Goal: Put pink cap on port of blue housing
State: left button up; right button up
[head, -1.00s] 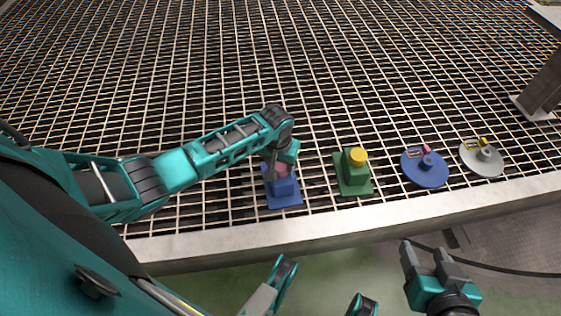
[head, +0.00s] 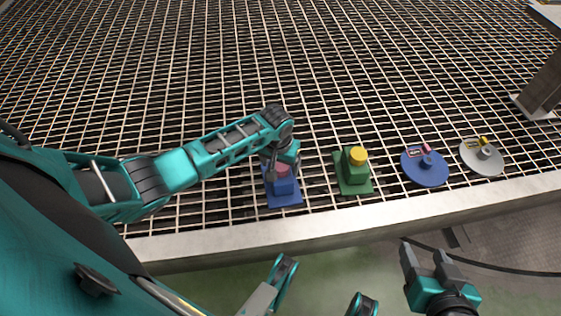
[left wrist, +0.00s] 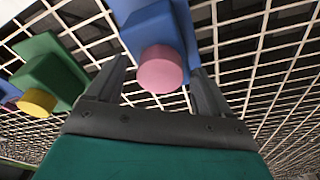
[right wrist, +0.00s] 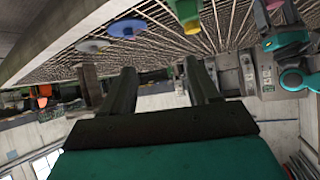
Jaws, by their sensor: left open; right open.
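The blue housing (head: 284,190) stands on its blue base plate on the grating. The pink cap (head: 283,170) sits at the top of the housing's block. In the left wrist view the pink cap (left wrist: 160,69) is seen end-on against the blue housing (left wrist: 150,28). My left gripper (head: 282,164) is open at the cap, with one finger on each side and gaps visible between the fingers and the cap. How fully the cap is seated on the port cannot be seen. My right gripper (head: 422,250) is open and empty, in front of the grating's edge.
A green housing (head: 353,177) with a yellow cap (head: 358,154) stands just right of the blue one. Further right lie a blue disc (head: 425,172) and a grey disc (head: 481,162), each with small parts on it. The grating behind is clear. A pale edge beam (head: 340,225) runs along the front.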

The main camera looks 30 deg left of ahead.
pick_arm(q)
jog(key=shift+r, duration=0.1)
pick_arm(e)
jog(key=shift+r, duration=0.15)
pick_arm(q)
jog(key=r+p, duration=0.1)
jog(key=r, duration=0.1)
jog(key=r+p, duration=0.1)
jog(key=r, duration=0.1)
jog(key=shift+s+p, duration=0.3)
jog(key=shift+p, duration=0.05)
notch_tip(320, 180, up, 9)
jog(key=s+p, duration=0.1)
jog(key=p, duration=0.3)
jog(key=shift+s+f, duration=0.2)
pick_arm(e)
jog(key=r, duration=0.1)
jog(key=d+r, duration=0.1)
jog(key=r, duration=0.1)
jog(key=shift+s+d+r, duration=0.3)
jog(key=shift+s, duration=0.05)
pick_arm(q)
jog(key=shift+d, duration=0.1)
pick_arm(e)
jog(key=shift+a, duration=0.1)
